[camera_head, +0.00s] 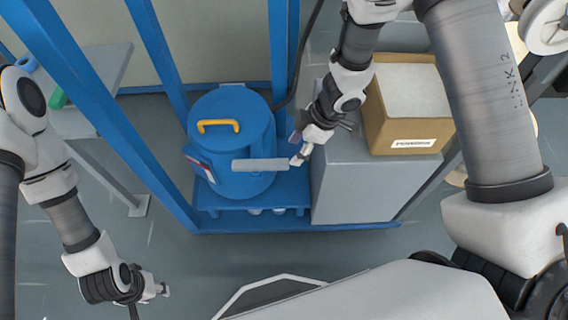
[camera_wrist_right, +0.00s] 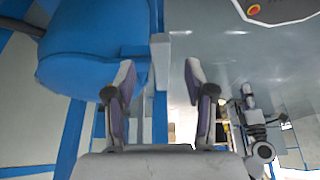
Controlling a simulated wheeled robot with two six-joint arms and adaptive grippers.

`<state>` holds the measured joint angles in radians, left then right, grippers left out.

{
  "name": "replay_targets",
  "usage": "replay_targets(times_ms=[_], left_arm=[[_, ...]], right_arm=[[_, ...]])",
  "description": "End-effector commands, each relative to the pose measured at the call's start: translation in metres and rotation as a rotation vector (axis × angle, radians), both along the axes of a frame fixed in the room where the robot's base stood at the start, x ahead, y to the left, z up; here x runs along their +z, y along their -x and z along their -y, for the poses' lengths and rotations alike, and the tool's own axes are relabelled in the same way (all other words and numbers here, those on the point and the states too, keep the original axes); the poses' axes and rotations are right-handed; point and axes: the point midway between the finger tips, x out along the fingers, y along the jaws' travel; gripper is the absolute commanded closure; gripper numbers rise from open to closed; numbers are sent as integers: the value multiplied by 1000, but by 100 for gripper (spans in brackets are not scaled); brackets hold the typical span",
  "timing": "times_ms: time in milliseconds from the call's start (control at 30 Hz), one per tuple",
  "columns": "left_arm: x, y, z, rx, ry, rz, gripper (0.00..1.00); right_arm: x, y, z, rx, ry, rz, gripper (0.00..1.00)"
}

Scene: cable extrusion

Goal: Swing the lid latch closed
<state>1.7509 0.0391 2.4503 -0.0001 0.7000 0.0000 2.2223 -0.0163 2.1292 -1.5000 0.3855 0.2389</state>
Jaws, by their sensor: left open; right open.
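A blue drum with a blue lid (camera_head: 238,108) and a yellow handle (camera_head: 218,126) stands in the blue frame. The grey lid latch (camera_head: 258,165), a flat bar, stretches across the drum's front and sticks out to the right. My right gripper (camera_head: 297,148) is open at the latch's right end. In the right wrist view the gripper (camera_wrist_right: 160,85) has its fingers apart, with the narrow grey latch (camera_wrist_right: 160,60) between or just beyond the tips; contact cannot be told. The drum (camera_wrist_right: 92,55) is at left there. My left gripper (camera_head: 160,289) is open and empty over the floor at lower left.
A grey cabinet (camera_head: 350,190) stands right of the drum, with a cardboard box (camera_head: 405,135) on top. Blue frame posts (camera_head: 95,110) rise left of the drum. A grey table (camera_head: 100,70) is at upper left. The floor (camera_head: 220,255) in front is clear.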

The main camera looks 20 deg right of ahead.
Motion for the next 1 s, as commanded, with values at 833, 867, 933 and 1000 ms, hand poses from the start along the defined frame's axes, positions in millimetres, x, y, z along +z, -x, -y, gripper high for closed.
replay_targets(times_ms=[833, 867, 933, 1000], left_arm=[[-24, 0, 0, 1, 0, 0, 60], [-24, 0, 0, 1, 0, 0, 60], [-24, 0, 0, 1, 0, -1, 60], [-24, 0, 0, 1, 0, -1, 60]], right_arm=[[-57, -6, -23, -1, -1, -3, 100], [-57, -6, -23, -1, -1, -3, 100], [-57, -6, -23, -2, -1, -3, 100], [-57, -5, -22, -5, -1, -3, 100]])
